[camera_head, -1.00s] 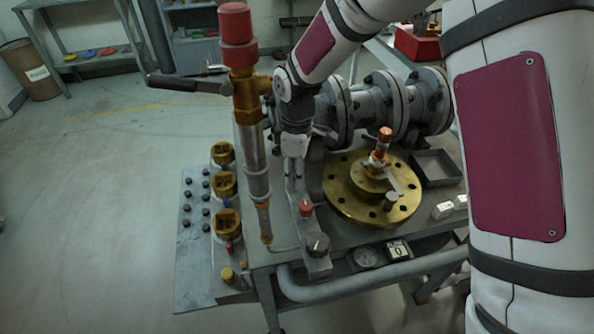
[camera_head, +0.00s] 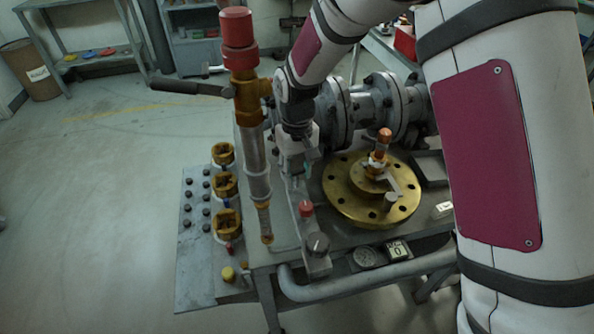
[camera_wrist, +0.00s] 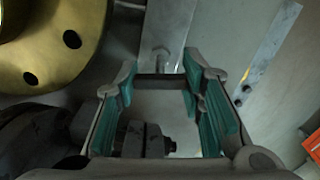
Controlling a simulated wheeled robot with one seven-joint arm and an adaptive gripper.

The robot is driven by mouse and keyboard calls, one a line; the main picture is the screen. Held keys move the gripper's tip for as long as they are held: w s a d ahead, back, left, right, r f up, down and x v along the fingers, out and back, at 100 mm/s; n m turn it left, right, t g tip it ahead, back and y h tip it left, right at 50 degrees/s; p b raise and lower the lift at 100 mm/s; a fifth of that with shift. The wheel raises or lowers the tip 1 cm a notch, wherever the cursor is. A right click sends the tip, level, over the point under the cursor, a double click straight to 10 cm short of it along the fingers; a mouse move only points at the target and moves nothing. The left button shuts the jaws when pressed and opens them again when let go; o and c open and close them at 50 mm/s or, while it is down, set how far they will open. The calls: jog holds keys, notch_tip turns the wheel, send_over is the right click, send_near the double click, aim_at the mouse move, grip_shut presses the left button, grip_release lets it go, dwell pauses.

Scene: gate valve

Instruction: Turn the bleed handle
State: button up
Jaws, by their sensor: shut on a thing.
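My gripper (camera_head: 297,172) points down over the back end of a narrow grey panel (camera_head: 316,264), left of the brass flange. In the wrist view its two green-padded fingers (camera_wrist: 163,95) stand apart, with a dark crossbar (camera_wrist: 160,82) spanning between them. This bar appears to be the bleed handle, held between the pads. A dark block with a bolt (camera_wrist: 150,140) lies nearer, between the fingers. In the head view the fingers hide the handle.
The brass flange (camera_head: 345,202) with an upright copper-topped stem lies just right of my gripper. A tall red-capped pipe (camera_head: 238,45) with a dark lever (camera_head: 185,87) stands close on the left. Grey flanged pipework (camera_head: 372,105) is behind. Open floor lies left.

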aim_at(297, 171)
jog(key=shift+m, duration=1.1)
jog(key=o, duration=1.2)
jog(key=shift+c, duration=0.2)
notch_tip(297, 171, up, 12)
